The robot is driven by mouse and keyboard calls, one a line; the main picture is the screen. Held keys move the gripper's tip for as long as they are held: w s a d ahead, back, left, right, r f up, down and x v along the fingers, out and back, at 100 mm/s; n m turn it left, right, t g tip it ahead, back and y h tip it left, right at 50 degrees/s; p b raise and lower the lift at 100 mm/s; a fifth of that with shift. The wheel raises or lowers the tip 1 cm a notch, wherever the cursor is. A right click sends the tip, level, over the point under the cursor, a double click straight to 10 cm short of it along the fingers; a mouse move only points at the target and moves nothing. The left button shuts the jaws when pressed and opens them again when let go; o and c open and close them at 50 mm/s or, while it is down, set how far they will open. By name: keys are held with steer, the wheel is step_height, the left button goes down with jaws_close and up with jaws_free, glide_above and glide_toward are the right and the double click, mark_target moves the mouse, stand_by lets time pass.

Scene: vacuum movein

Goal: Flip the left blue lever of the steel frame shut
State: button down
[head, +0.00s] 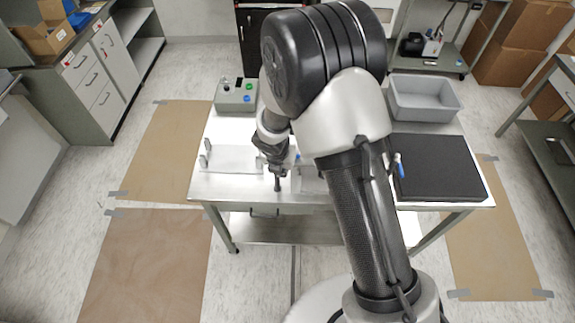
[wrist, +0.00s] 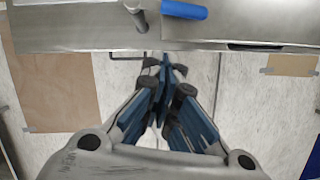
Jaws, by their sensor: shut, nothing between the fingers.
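My gripper (head: 277,186) points down at the front edge of the table, its fingers shut and empty. In the wrist view the shut fingers (wrist: 167,72) lie over the gap in front of the steel edge, below a blue lever (wrist: 184,9). The lever lies sideways near the top edge of that view, apart from the fingers. In the head view a small blue part (head: 298,157) shows just right of my gripper, by the steel frame (head: 308,184). My arm hides most of the frame, so I cannot tell the lever's full angle.
A pale plate (head: 232,157) with short posts lies left of my gripper. A control box (head: 236,95) stands at the back left of the table, a grey bin (head: 425,98) at the back right. A black mat (head: 440,168) covers the right side. A metal post (wrist: 137,14) stands beside the lever.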

steer(key=d+p+v, duration=0.1)
steer(key=p+v, duration=0.1)
steer(key=v, duration=0.7)
steer(key=shift+a+r, duration=0.35)
steer(key=shift+r, duration=0.1)
steer(key=shift+s, duration=0.15)
